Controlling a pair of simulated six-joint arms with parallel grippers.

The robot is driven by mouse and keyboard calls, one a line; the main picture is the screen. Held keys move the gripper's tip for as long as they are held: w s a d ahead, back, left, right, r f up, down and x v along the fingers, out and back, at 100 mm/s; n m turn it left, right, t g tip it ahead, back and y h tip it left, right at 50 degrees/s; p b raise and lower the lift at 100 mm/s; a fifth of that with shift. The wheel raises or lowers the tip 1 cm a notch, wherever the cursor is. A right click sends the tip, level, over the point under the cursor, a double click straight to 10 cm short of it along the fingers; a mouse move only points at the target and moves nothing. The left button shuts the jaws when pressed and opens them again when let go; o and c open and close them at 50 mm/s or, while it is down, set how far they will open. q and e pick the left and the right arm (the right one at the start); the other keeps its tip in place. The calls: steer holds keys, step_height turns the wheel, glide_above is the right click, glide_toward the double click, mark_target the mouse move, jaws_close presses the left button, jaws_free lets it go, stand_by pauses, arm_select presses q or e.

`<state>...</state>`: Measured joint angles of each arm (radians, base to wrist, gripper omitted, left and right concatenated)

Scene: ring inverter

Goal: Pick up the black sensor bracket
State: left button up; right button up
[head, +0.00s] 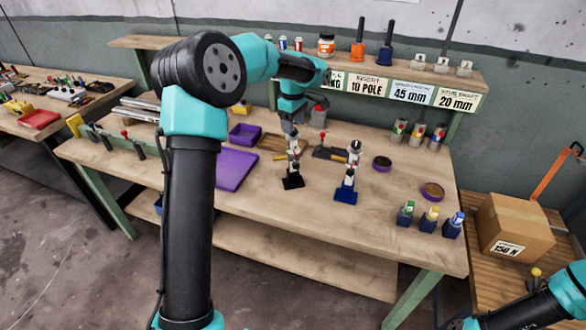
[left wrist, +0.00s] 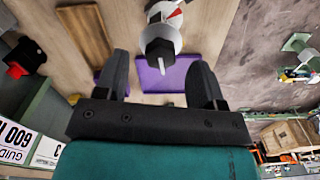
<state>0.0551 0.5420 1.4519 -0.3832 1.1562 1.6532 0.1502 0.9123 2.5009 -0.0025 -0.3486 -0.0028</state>
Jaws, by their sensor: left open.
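An upright stand with a black foot (head: 292,181) and pale parts above it stands on the workbench; it may be the black sensor bracket, but the picture is too small to be sure. My left gripper (head: 290,126) hangs just above it, pointing down. In the left wrist view the open fingers (left wrist: 160,72) have a white and dark grey part with a red mark (left wrist: 162,32) ahead of them; no grip on it shows. My right gripper is out of view; only part of that arm shows at the lower right.
A similar stand with a blue foot (head: 345,194) is close on the right. A purple plate (head: 235,169) lies left. A labelled shelf (head: 412,92) runs behind. The front of the bench is mostly clear.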

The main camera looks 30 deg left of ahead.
mark_target(293, 136)
arm_select(q)
steer(key=shift+f, duration=0.2)
steer(key=shift+f, duration=0.1)
steer(key=shift+f, duration=2.5)
steer(key=shift+c, duration=0.3)
jaws_close()
